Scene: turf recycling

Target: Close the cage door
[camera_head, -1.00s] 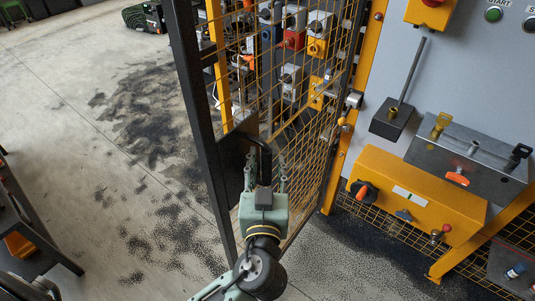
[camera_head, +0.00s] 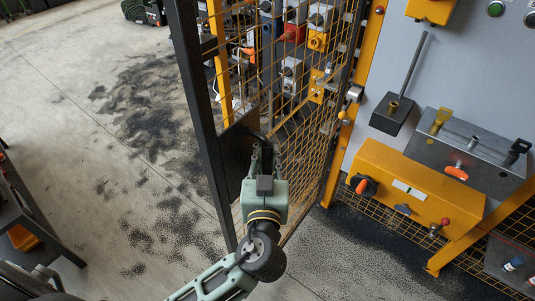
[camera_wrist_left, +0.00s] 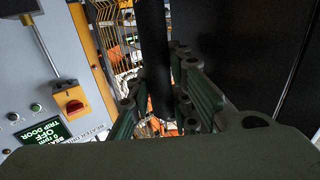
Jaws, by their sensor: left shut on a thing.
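The cage door (camera_head: 186,85) has a dark frame and yellow wire mesh. It stands open at an angle, out from the yellow post at its right. A black plate (camera_head: 238,150) on the door carries a black bar handle, which shows upright in the left wrist view (camera_wrist_left: 154,50). My left gripper (camera_head: 262,158) is at this handle and shut on it. In the left wrist view its green fingers (camera_wrist_left: 160,95) lie on both sides of the bar. The fingertips are partly hidden in the head view. My right gripper is not in view.
A grey wall panel with a yellow box (camera_head: 415,195) and a grey box (camera_head: 470,150) stands right of the door. Control boxes show behind the mesh. The stained concrete floor (camera_head: 80,120) at left is open. A dark bench (camera_head: 35,215) stands at the left edge.

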